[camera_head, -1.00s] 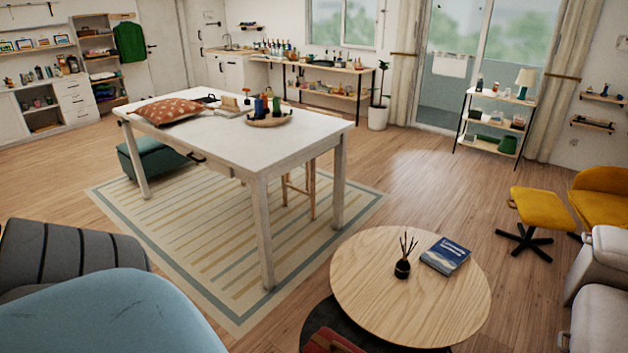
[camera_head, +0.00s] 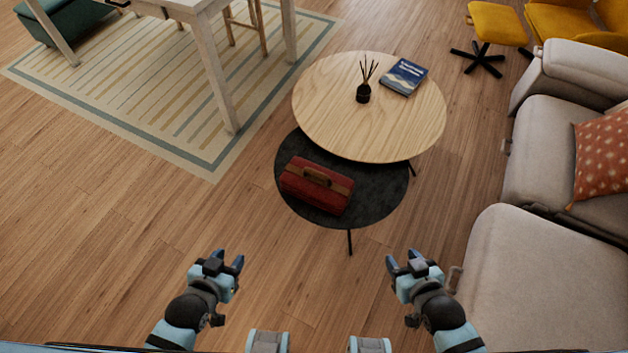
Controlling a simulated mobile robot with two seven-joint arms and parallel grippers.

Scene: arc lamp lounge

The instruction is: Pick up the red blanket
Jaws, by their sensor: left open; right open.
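The red blanket (camera_head: 316,187) is a folded, compact red bundle with a brown strap and handle across its top. It lies on the low dark round table (camera_head: 377,193), left of that table's middle and in front of the wooden round table. My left gripper (camera_head: 227,256) is open and empty, below and to the left of the blanket in the picture. My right gripper (camera_head: 404,261) is open and empty, below and to the right of it. Both are apart from the blanket and the tables.
The wooden round table (camera_head: 400,130) partly overhangs the dark one and holds a reed diffuser (camera_head: 363,92) and a blue book (camera_head: 404,77). A beige sofa (camera_head: 545,270) with an orange patterned cushion (camera_head: 603,155) is close on the right. The wooden floor on the left is clear.

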